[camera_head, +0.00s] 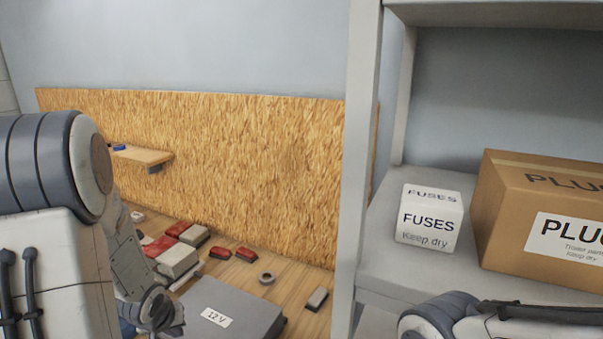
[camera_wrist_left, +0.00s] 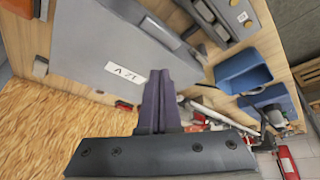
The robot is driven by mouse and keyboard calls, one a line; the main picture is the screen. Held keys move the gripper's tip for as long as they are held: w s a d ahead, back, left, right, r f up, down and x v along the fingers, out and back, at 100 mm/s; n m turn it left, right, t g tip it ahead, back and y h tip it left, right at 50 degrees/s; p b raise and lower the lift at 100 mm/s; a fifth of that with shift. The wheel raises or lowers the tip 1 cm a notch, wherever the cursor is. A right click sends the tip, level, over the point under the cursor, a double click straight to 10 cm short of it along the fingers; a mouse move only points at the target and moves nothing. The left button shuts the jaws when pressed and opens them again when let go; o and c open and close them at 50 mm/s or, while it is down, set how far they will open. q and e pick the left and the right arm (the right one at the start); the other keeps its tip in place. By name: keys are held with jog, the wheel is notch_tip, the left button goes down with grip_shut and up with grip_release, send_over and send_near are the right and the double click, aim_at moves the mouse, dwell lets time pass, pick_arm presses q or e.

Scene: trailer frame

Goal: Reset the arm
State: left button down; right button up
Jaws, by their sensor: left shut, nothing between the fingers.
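My left arm comes in from the left in the head view, with its gripper (camera_head: 172,318) low beside the grey 12 V box (camera_head: 235,308). The fingertips are hard to make out there. In the left wrist view the dark fingers of the left gripper (camera_wrist_left: 158,90) are shut together with nothing between them. The grey 12 V box (camera_wrist_left: 105,45) appears behind and left of them; I cannot tell the gap. My right arm shows at the bottom right of the head view; its gripper is outside the frame.
A grey shelf (camera_head: 375,245) on the right bears a white FUSES box (camera_head: 430,218) and a cardboard PLUGS box (camera_head: 545,212). Blue bins (camera_wrist_left: 243,72) show in the left wrist view.

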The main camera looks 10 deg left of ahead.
pick_arm(q)
jog(key=s+d+r+m+g+h+b, duration=0.15)
jog(key=d+m, duration=0.25)
jog(key=d, duration=0.7)
jog(key=s+d+r+m+b, duration=0.15)
jog(key=d+m, duration=0.25)
jog(key=d, duration=0.7)
jog(key=s+d+r+m+g+h+b, duration=0.1)
jog(key=s+d+m, duration=0.4)
jog(key=s+d, duration=0.6)
jog(key=shift+s+r+m+g+h, duration=0.4)
jog(key=shift+s+r+g, duration=0.5)
jog(key=shift+s+g, duration=0.25)
